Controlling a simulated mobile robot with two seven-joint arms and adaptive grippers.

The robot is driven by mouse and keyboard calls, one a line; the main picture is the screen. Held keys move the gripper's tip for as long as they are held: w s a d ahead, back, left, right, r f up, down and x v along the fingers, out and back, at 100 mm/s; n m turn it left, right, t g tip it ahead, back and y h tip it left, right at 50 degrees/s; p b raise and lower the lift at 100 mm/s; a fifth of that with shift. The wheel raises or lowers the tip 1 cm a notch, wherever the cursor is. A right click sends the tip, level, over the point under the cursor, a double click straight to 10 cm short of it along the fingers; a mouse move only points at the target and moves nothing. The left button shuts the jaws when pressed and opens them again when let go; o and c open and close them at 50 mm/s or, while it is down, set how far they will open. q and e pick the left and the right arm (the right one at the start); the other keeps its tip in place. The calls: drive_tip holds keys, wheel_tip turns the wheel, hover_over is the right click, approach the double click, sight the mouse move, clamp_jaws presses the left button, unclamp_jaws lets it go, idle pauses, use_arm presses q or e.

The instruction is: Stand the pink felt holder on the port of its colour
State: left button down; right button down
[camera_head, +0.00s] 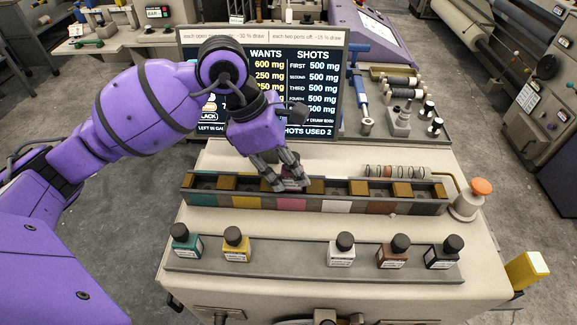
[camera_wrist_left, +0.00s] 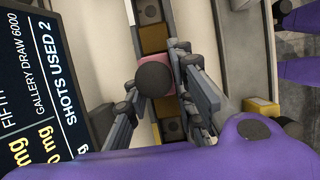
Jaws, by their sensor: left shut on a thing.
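The pink felt holder (camera_wrist_left: 155,80), a small pink bottle with a round black cap, is between the fingers of my left gripper (camera_wrist_left: 172,88). In the head view my left gripper (camera_head: 288,184) is shut on it, over the pink-fronted port (camera_head: 292,204) of the long port rail. The fingers hide most of the holder there. It looks upright, at or just above the port; I cannot tell whether its base is seated. My right gripper is not in view.
The rail (camera_head: 412,207) has other ports fronted teal, yellow, white, brown and dark. In front, a grey tray (camera_head: 288,263) carries teal, yellow, white, brown and black bottles, with a gap between yellow and white. A screen (camera_head: 315,85) stands behind; an orange-topped knob (camera_head: 481,187) is at the rail's right end.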

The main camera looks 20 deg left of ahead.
use_arm(q)
drive_tip(key=shift+s+f+b, duration=0.1)
drive_tip(key=shift+f+b, duration=0.35)
drive_tip(key=shift+f, duration=0.15)
drive_tip(key=c, duration=1.5)
unclamp_jaws()
drive_tip(key=shift+f, duration=0.1)
drive_tip(key=v, duration=1.3)
drive_tip(key=shift+d+r+p, duration=0.25)
drive_tip(key=shift+r+p, duration=0.05)
drive_tip(key=shift+p, duration=0.05)
